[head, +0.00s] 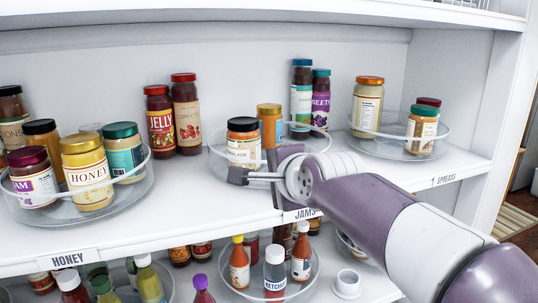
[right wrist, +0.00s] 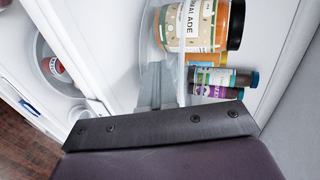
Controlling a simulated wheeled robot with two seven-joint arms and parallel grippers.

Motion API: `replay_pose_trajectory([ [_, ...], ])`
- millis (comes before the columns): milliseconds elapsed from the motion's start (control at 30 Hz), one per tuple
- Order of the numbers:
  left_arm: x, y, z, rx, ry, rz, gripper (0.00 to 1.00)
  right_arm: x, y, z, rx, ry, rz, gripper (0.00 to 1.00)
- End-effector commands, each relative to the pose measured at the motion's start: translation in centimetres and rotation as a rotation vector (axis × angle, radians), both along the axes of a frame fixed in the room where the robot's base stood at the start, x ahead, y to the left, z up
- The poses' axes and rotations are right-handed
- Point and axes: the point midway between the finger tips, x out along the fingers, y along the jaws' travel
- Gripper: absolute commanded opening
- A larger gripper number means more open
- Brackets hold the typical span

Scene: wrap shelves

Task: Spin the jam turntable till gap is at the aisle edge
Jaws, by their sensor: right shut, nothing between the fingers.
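The clear jam turntable (head: 217,162) stands mid-shelf above the JAMS label (head: 303,214). A marmalade jar (head: 243,153) with a black lid is at its front left, with an orange-lidded jar (head: 270,128) behind it. A green-labelled jar (head: 301,103) and a beets jar (head: 320,105) stand at its back right. The marmalade jar also shows in the right wrist view (right wrist: 187,20). My right gripper (head: 236,175) is shut and empty at the turntable's front rim, just below the marmalade jar; contact is unclear. My forearm and wrist hide the front right of the turntable. My left gripper is out of view.
The honey turntable (head: 140,188) with several jars is at left, the spreads turntable (head: 365,148) at right. A jelly jar (head: 160,122) and a compote jar (head: 187,115) stand between, behind. Bottles, including ketchup (head: 275,275), fill the lower shelf.

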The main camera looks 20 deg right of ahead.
Motion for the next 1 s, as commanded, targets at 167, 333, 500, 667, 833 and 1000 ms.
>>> replay_pose_trajectory([
  [167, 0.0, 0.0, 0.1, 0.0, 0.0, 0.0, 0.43, 0.1, 0.1, 0.0, -0.002, 0.0, 0.0, 0.0],
  [333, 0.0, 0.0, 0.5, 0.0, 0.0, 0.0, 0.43, 0.4, 1.1, 0.0, -0.002, 0.003, 0.0, 0.0],
  [500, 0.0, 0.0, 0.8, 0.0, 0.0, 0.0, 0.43, 0.6, 2.0, 0.0, -0.002, 0.002, 0.0, 0.0],
  [667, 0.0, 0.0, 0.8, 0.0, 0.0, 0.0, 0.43, 0.7, 2.2, 0.0, 0.0, 0.001, -0.001, 0.0],
  [833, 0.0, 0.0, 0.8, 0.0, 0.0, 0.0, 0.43, 0.7, 2.2, 0.0, 0.0, 0.0, -0.001, 0.0],
  [1000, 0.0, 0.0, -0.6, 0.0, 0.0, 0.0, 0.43, 0.1, 2.6, -0.5, -0.002, -0.003, 0.002, 0.0],
])
